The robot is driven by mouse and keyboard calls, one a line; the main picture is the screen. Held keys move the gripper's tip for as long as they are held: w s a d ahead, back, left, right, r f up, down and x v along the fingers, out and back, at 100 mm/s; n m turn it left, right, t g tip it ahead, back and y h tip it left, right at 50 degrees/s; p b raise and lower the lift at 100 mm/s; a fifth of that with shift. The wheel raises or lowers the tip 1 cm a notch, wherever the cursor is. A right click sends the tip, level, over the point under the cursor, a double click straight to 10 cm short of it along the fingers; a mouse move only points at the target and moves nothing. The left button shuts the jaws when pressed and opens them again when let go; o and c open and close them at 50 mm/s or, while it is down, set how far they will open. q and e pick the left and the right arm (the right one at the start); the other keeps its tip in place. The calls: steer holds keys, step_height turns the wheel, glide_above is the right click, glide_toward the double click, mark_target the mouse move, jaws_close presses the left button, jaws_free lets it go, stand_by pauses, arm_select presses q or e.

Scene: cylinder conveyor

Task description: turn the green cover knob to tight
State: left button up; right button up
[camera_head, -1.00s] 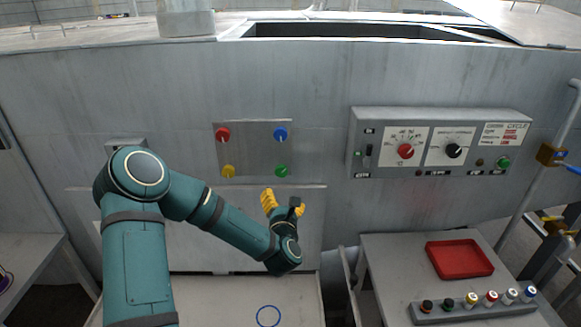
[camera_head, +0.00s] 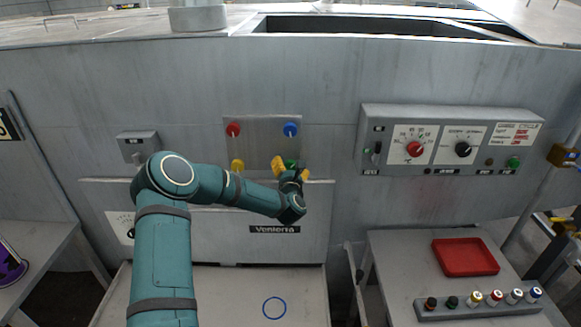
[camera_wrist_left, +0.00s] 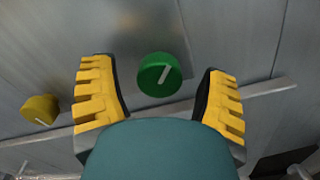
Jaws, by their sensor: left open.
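The green cover knob (camera_wrist_left: 159,75) sits between the two yellow fingers of my left gripper (camera_wrist_left: 160,95) in the left wrist view, apart from both. Its white mark runs slanted, from lower left to upper right. In the head view the green knob (camera_head: 290,163) is mostly hidden behind my left gripper (camera_head: 291,170), which is open in front of the panel's lower right corner. The yellow knob (camera_head: 237,165) shows left of it, and also in the left wrist view (camera_wrist_left: 40,109). The red knob (camera_head: 233,130) and blue knob (camera_head: 290,129) are above. My right gripper is not in view.
A ledge (camera_head: 318,181) runs just below the knob panel (camera_head: 262,134). A control box (camera_head: 478,125) with dials is to the right. A table (camera_head: 397,262) at lower right holds a red tray (camera_head: 465,257) and a rack (camera_head: 478,306) of several coloured pieces.

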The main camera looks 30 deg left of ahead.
arm_select(q)
steer(key=shift+w+a, duration=0.1)
steer(key=shift+w, duration=0.05)
steer(key=c, duration=1.2)
